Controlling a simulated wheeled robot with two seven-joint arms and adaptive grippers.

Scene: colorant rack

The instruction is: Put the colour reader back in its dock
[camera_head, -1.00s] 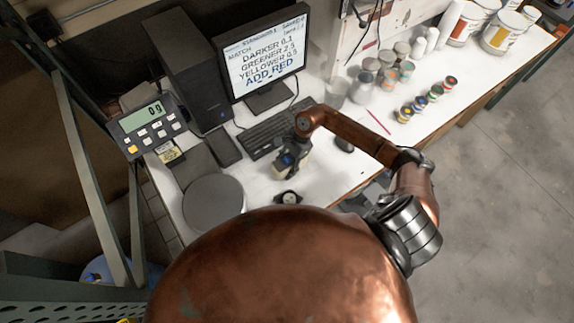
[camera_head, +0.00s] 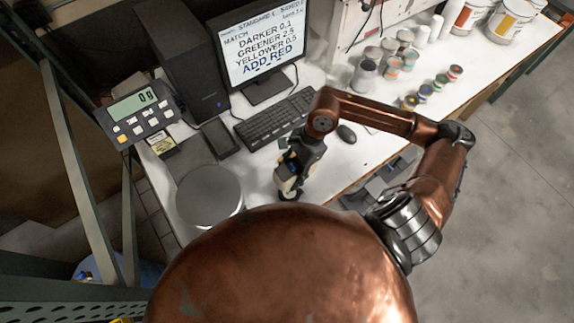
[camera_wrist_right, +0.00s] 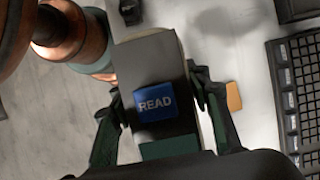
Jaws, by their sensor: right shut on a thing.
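The colour reader (camera_wrist_right: 155,80) is a grey-beige block with a blue READ button in the right wrist view. My right gripper (camera_wrist_right: 160,115) is shut on its sides. In the head view my right gripper (camera_head: 297,163) holds the reader (camera_head: 289,178) low over the white bench, in front of the keyboard. My left gripper is out of view.
A round scale plate (camera_head: 208,194) is left of the reader. Small paint pots (camera_head: 425,91) and jars (camera_head: 363,76) stand at right. My copper arm covers part of the bench.

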